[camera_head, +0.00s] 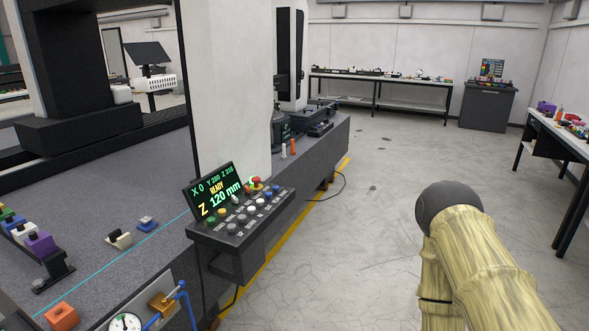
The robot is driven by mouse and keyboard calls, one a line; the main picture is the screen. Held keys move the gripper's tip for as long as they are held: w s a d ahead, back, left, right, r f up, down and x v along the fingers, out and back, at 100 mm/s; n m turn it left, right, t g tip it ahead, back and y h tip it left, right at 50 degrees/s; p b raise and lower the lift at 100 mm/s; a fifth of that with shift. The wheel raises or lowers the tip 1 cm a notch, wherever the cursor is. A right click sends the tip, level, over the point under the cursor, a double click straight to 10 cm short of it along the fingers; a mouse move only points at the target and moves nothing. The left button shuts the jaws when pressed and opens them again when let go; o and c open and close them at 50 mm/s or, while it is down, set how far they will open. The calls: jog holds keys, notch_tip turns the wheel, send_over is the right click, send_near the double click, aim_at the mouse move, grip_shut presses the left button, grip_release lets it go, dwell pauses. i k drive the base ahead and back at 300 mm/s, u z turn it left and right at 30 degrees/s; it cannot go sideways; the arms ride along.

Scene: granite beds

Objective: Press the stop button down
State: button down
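A control console (240,232) stands out from the side of the granite bed. Its tilted screen (213,193) reads X 0, Y 280, Z 316, READY and Z 120 mm. Its sloped keypad carries several small round buttons in grey, white, green, yellow and blue. A red mushroom-shaped button (254,181), which looks like the stop button, sits at the back edge of the keypad, beside the screen. It appears raised, but it is small. Other button labels are too small to read. My bent arm shows at the lower right, well apart from the console. My gripper is out of view.
The granite bed (120,215) fills the left, with small blocks and a pressure gauge (125,323) near its front. A pale column (228,90) rises behind the console. Open concrete floor (365,230) lies right of the yellow line. A table (565,135) stands at the far right.

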aim_at(255, 179)
jog(key=i, duration=1.05)
jog(key=u, duration=0.5)
